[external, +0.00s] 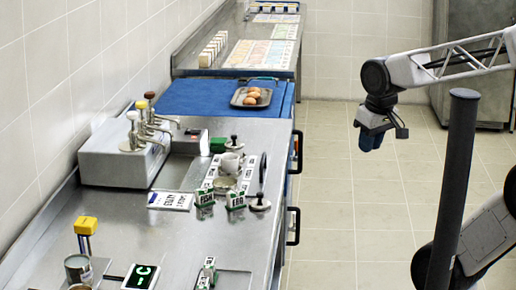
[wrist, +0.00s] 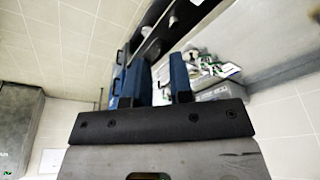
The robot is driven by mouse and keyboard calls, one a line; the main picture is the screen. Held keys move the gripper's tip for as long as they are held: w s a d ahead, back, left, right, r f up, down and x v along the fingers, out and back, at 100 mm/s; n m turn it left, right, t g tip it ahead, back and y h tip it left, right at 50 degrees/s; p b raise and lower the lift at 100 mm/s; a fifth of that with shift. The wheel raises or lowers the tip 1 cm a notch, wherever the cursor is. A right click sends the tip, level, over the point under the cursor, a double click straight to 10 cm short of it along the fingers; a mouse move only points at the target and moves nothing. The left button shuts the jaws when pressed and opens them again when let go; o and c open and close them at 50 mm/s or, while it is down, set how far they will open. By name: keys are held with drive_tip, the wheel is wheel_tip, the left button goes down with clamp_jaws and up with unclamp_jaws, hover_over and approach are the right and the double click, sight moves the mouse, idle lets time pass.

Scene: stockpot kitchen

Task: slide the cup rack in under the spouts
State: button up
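A white dispenser (external: 122,155) with several spouts topped by coloured knobs (external: 150,96) stands against the wall on the left. A white rack-like piece with dark markings (external: 247,172), likely the cup rack, lies on the steel counter to the right of the spouts, apart from them. A white cup (external: 230,162) stands on or by it; I cannot tell which. My gripper (external: 370,140) hangs in the air over the floor, right of the counter and clear of everything. In the wrist view its blue fingers (wrist: 159,82) are apart with nothing between them.
Small signs (external: 204,197) and a black-knobbed lid (external: 259,203) stand near the rack. A white card (external: 171,201) lies before the dispenser. A tray of eggs (external: 251,97) rests on the blue board (external: 200,98). A dark post (external: 455,180) rises at right. Black handles (external: 293,226) jut from the counter front.

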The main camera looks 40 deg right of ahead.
drive_tip(key=shift+w+a+f+m, duration=0.1)
drive_tip(key=shift+w+f+m, duration=0.05)
drive_tip(key=shift+w+m, duration=0.2)
clamp_jaws()
drive_tip(key=w+d+f+m+y, duration=0.1)
drive_tip(key=w+f+m+y, duration=0.25)
drive_tip(key=w, duration=0.25)
drive_tip(key=w+f+m+y, duration=0.2)
drive_tip(key=w+m+y, duration=0.1)
drive_tip(key=w+m, duration=0.3)
drive_tip(key=w+d+f+m+y, duration=0.1)
drive_tip(key=w+f+m+y, duration=0.15)
drive_tip(key=w, duration=0.45)
drive_tip(key=w+d+f+m+t+y, duration=0.1)
drive_tip(key=w+d+f+m+t, duration=0.3)
drive_tip(key=w+d+m, duration=0.3)
drive_tip(key=w+d+f+m+t+y, duration=0.1)
drive_tip(key=w+d+f+m+t, duration=0.3)
drive_tip(key=w+d, duration=0.5)
wheel_tip(320, 180, down, 3)
drive_tip(key=m, duration=0.3)
drive_tip(key=shift+r+t, duration=0.2)
drive_tip(key=shift+t, duration=0.1)
drive_tip(key=shift+d, duration=0.1)
